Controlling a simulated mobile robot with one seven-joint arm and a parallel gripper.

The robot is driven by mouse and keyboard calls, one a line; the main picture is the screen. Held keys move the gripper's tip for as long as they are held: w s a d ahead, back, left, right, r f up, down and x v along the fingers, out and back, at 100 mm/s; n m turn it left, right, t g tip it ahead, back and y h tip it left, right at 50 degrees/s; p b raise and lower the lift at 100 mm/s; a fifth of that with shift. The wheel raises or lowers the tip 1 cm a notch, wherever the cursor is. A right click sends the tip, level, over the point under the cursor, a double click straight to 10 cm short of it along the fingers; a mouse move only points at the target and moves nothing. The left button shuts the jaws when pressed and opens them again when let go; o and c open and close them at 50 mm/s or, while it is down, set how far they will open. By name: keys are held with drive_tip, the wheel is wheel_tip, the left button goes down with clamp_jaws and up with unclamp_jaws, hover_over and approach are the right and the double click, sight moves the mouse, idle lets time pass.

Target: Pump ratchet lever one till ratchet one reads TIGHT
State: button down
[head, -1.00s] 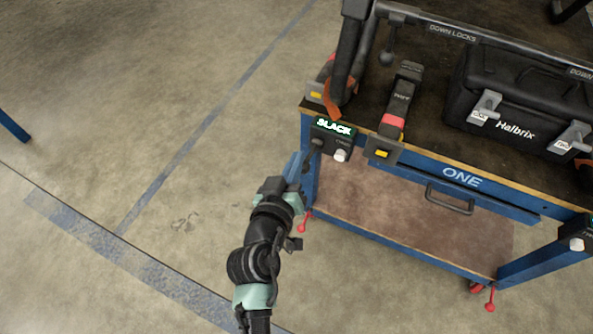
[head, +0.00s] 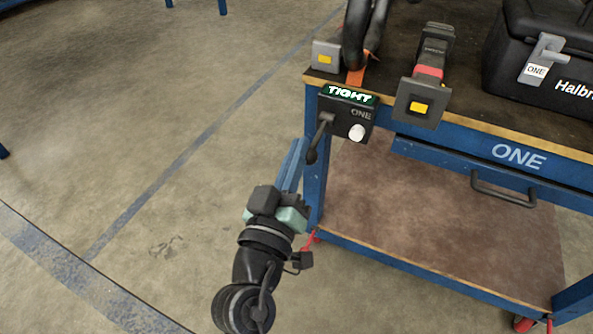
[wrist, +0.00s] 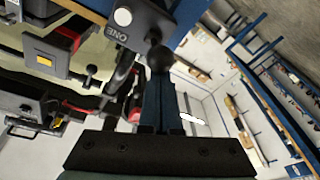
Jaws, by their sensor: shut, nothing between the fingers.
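Ratchet one (head: 347,115) is a dark box on the table's front left corner, with a green display reading TIGHT, the label ONE and a white knob. Its black lever (head: 319,138) hangs down from the left of the box's front face. My gripper (head: 299,148) is shut, with its blue fingers pointing up beside the lever's lower end. In the wrist view the lever's round knob (wrist: 159,58) is at the tips of my shut fingers (wrist: 158,85). I cannot tell whether they touch it. Nothing shows between the fingers.
The blue-framed table ONE (head: 470,148) holds a black case (head: 545,65) at the right and a dark clamp with a yellow button (head: 418,108) right of the ratchet. A drawer handle (head: 503,193) juts from the front. The floor to the left is clear.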

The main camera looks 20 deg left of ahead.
drive_tip(key=shift+f+t+b, duration=0.3)
drive_tip(key=shift+f+b, duration=0.05)
drive_tip(key=shift+b, duration=0.95)
wheel_tip(320, 180, up, 4)
drive_tip(key=a+p, duration=0.2)
drive_tip(key=p, duration=0.2)
drive_tip(key=b+v, duration=0.2)
drive_tip(key=v, duration=0.7)
drive_tip(key=shift+s+d, duration=0.2)
drive_tip(key=shift+s, duration=0.05)
idle(0.5)
